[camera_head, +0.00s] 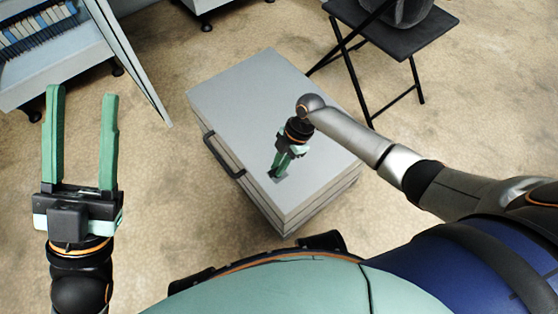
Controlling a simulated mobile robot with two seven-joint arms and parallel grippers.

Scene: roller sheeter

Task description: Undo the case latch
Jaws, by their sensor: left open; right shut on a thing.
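A grey case (250,95) stands on the floor in the middle of the view, its lid closed. A dark handle (222,155) is on its left side. My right gripper (276,170) reaches down to the near part of the lid and is shut on the case latch (281,178), a small dark part there mostly hidden by the fingers. I cannot tell the latch's exact position. My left gripper (83,95) is open and empty at the far left, its fingers pointing up in the picture, apart from the case.
A grey cabinet (90,55) with an open door panel stands at the upper left, with blue and white items inside. A black folding stool (400,40) holding a dark object (405,10) is at the upper right. Bare floor lies between my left gripper and the case.

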